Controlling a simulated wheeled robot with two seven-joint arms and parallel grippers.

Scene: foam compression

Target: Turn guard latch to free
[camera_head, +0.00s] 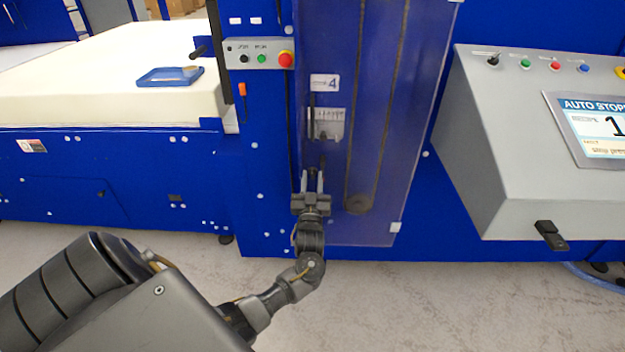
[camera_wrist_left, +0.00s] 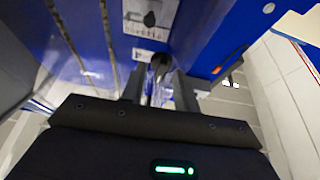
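The guard is a tall translucent blue panel (camera_head: 420,110) on the machine's front. A white label plate (camera_head: 328,124) with a dark pointer-shaped mark sits on it, and the plate also shows in the left wrist view (camera_wrist_left: 150,18). Below the plate is a small dark latch knob (camera_wrist_left: 160,63). My left gripper (camera_head: 312,174) points up at this knob from below. Its two fingers are apart, one on each side of the knob near the tips; I see no clear contact. The latch's exact angle is hard to tell. My right gripper is not in view.
A grey control box (camera_head: 262,54) with a red button is above left. A cream foam block (camera_head: 100,75) carries a blue tray (camera_head: 170,77). A grey console (camera_head: 500,130) with a screen reading "AUTO STOP" stands right. The floor in front is clear.

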